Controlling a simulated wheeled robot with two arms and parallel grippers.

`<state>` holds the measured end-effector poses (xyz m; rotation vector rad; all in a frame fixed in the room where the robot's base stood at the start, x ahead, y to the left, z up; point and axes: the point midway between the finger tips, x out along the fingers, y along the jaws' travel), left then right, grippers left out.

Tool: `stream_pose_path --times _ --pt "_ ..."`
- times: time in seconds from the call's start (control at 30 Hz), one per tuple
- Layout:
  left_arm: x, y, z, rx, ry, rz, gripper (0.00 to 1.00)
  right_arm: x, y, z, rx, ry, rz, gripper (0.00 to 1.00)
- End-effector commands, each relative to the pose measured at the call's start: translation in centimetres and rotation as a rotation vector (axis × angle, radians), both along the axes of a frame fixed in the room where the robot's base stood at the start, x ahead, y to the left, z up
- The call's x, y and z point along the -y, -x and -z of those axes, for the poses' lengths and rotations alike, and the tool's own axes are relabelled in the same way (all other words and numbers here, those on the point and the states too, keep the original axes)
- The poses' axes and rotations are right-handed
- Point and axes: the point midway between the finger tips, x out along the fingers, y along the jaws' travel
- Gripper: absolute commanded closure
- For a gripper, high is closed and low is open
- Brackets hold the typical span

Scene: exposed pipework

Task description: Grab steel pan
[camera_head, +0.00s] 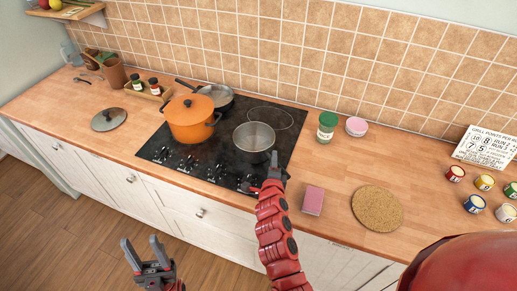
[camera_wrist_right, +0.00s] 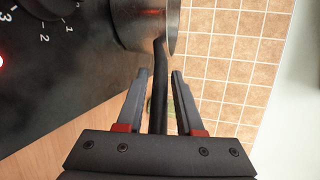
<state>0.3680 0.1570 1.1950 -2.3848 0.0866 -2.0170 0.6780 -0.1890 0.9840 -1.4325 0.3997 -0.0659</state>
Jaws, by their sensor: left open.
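The steel pan (camera_head: 254,138) stands on the front right of the black hob in the head view. In the right wrist view, part of its metal side (camera_wrist_right: 138,22) shows at the top, and its dark handle (camera_wrist_right: 159,85) runs down between my right gripper's fingers. My right gripper (camera_head: 274,170) is at the pan's handle side; in its wrist view the fingers (camera_wrist_right: 160,76) are open, with gaps on both sides of the handle. My left gripper (camera_head: 145,254) is open and empty, in front of the cabinets, away from the pan.
An orange pot (camera_head: 191,118) stands on the left of the hob (camera_head: 225,165), with another pan (camera_head: 217,96) behind it. A pink sponge (camera_head: 313,200), a cork mat (camera_head: 377,208), a green-lidded jar (camera_head: 326,127) and several small cans are to the right. A lid (camera_head: 108,120) lies left.

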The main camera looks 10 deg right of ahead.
Motion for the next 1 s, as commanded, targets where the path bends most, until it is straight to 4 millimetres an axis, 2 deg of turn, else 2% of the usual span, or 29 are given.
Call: stream_pose_path --times 0.03,0.17,0.2,1.0 --pt "0.0 0.0 0.0 0.0 0.0 0.0 0.5 -0.01 0.0 0.0 0.0 0.0 0.0 0.75" --pt "0.0 0.01 0.0 0.0 0.0 0.0 0.5 -0.02 0.01 0.01 0.0 0.0 0.0 0.99" --pt "0.0 0.0 0.0 0.0 0.0 0.0 0.5 -0.02 0.01 0.01 0.0 0.0 0.0 1.0" --pt "0.0 0.0 0.0 0.0 0.0 0.0 0.5 -0.05 0.03 0.05 -0.001 0.0 -0.001 1.0"
